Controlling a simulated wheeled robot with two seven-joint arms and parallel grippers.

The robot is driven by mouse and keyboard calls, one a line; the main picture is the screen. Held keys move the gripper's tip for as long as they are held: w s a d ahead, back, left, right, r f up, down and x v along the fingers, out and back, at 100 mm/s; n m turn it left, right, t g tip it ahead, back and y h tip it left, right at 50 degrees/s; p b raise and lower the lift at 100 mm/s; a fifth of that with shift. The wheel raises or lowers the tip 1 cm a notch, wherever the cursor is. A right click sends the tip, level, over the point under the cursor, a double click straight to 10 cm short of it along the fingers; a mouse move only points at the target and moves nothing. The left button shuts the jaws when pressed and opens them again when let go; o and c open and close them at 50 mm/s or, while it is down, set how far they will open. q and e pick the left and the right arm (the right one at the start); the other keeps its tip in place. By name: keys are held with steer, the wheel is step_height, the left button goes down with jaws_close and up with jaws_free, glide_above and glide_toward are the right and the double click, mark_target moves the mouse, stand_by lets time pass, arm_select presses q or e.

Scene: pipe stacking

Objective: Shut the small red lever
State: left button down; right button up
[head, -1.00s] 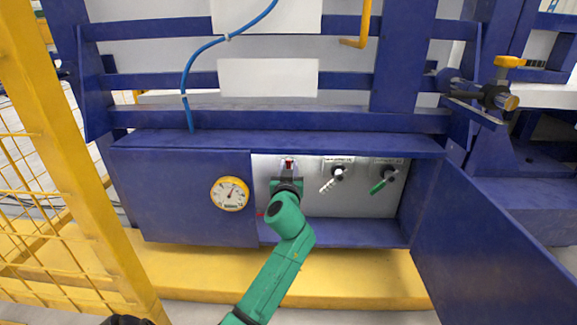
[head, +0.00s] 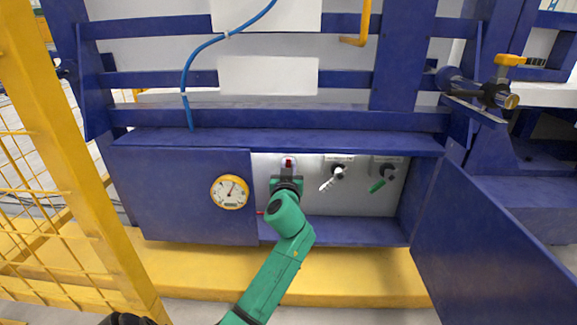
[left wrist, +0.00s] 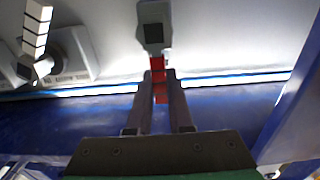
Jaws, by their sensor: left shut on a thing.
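The small red lever (head: 289,163) is on the pale panel inside the open blue cabinet, at the panel's left. In the left wrist view the red lever (left wrist: 158,65) extends from a grey mount (left wrist: 153,28) and passes between my two fingers. My left gripper (head: 288,172) is at the lever in the head view, and its arm hides part of the panel below. In the left wrist view my left gripper (left wrist: 160,78) is shut on the lever, one finger on each side. My right gripper is not in view.
A white-handled lever (head: 327,184) and a green-handled lever (head: 378,185) sit to the right on the same panel. A round gauge (head: 230,192) is on the blue front at left. The cabinet door (head: 490,245) hangs open at right. A yellow fence post (head: 70,150) stands at left.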

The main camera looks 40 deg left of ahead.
arm_select(q)
steer(key=shift+w, duration=0.1)
stand_by(0.7)
steer(key=shift+w+d+m+p, duration=0.2)
steer(key=shift+d+m+p, duration=0.15)
steer(key=shift+m, duration=0.55)
steer(key=w+d+f+m+p, duration=0.2)
steer(key=f+m, duration=0.3)
steer(key=m, duration=1.1)
steer(key=shift+w+d+f, duration=0.3)
steer(key=shift+w+d, duration=0.1)
steer(key=shift+d, duration=0.45)
steer(key=c, duration=0.8)
jaws_free()
steer(key=shift+p, duration=0.3)
